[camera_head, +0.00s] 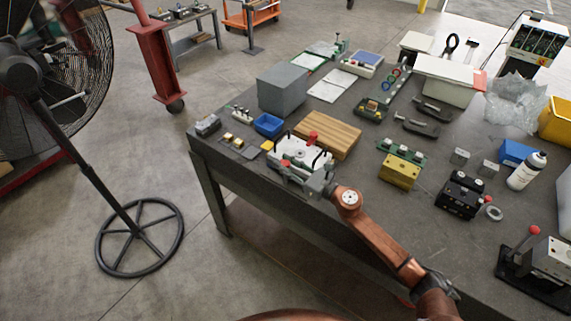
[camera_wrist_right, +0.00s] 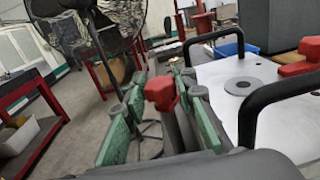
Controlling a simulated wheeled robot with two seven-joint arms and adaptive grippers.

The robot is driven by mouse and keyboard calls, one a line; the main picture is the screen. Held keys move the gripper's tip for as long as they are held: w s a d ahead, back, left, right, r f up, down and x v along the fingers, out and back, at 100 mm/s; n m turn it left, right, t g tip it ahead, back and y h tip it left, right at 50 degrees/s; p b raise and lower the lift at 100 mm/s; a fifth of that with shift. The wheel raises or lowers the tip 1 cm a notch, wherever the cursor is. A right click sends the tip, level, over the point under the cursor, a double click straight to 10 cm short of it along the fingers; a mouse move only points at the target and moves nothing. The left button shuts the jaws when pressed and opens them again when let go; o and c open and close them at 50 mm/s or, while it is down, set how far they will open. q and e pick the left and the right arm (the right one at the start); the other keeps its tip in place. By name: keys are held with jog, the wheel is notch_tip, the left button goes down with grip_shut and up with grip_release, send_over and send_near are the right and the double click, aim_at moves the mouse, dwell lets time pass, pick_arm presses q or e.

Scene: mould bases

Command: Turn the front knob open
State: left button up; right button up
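The white mould base (camera_head: 296,151) sits at the table's front edge, with black handles and a red knob (camera_head: 313,136) at its back. In the right wrist view its top plate (camera_wrist_right: 224,78) fills the right side. The front red knob (camera_wrist_right: 161,92) stands between the green fingers of my right gripper (camera_wrist_right: 161,84). Narrow gaps show between the knob and the fingers, so the gripper looks open around it. My left gripper is not in view.
A wooden block (camera_head: 328,134) stands right behind the mould base. A blue bin (camera_head: 268,125) and small brass parts lie to its left. A yellow block (camera_head: 399,171) is to the right. A large fan (camera_head: 40,80) stands on the floor at the left.

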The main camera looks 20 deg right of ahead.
aim_at(286, 163)
jog(key=o, duration=0.5)
jog(key=shift+r, duration=5)
